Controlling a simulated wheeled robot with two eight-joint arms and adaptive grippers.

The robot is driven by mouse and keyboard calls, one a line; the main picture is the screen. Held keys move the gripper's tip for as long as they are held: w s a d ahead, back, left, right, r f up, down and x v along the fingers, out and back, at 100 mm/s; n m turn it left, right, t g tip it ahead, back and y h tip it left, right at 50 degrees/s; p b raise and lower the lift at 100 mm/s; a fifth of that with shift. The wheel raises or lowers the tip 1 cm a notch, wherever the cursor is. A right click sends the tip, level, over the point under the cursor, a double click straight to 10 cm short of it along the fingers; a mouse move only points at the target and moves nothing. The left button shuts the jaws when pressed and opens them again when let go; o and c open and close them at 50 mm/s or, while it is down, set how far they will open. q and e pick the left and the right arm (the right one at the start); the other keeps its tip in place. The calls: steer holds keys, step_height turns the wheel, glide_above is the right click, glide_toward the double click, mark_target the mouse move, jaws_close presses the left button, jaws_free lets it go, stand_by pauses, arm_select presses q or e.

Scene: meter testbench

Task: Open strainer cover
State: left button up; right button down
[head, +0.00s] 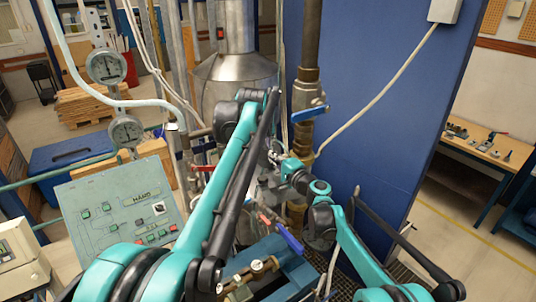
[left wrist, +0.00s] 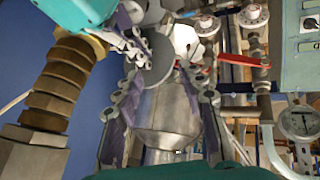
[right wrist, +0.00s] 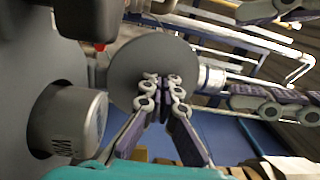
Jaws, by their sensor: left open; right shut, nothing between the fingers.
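A round flat grey disc, which appears to be the strainer cover, shows in the right wrist view (right wrist: 140,62) and the left wrist view (left wrist: 158,62). My right gripper (right wrist: 161,88) is shut and empty, with its fingertips at the face of the disc; I cannot tell if they touch it. My left gripper (left wrist: 163,78) is open, with its fingers spread below the disc in its own view and nothing between them. In the head view both grippers are crowded among the pipework at the centre, and my left arm hides much of the strainer area.
A metal knob (right wrist: 78,122) on a large grey body stands close to my right gripper. A red lever (left wrist: 240,61) and a brass pipe (left wrist: 60,90) flank my left gripper. A blue-handled valve (head: 308,112) and blue panel (head: 370,100) stand near my arms.

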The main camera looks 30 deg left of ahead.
arm_select(q)
steer(key=s+d+f+m+h, duration=0.1)
steer(key=s+d+f+m, duration=0.25)
steer(key=s+d, duration=0.45)
steer(key=s+d+f+m+h, duration=0.1)
steer(key=s+d+f+m, duration=0.2)
steer(key=s+d+f, duration=0.45)
arm_select(e)
steer(key=shift+s+d+r, duration=0.1)
steer(key=shift+s+r, duration=0.05)
steer(key=shift+s, duration=0.1)
steer(key=shift+w, duration=0.1)
steer(key=shift+f+b, duration=0.2)
steer(key=shift+b, duration=0.25)
steer(key=shift+d+b, duration=0.15)
steer(key=shift+b, duration=0.2)
arm_select(q)
steer(key=s+d+f+m+h, duration=0.1)
steer(key=s+d+f+m, duration=0.4)
steer(key=s+d+f, duration=0.3)
step_height(320, 180, down, 2)
steer(key=shift+s+d+f+t, duration=0.1)
steer(key=shift+s+d+t, duration=0.3)
steer(key=shift+d, duration=0.7)
arm_select(e)
steer(key=shift+r, duration=0.1)
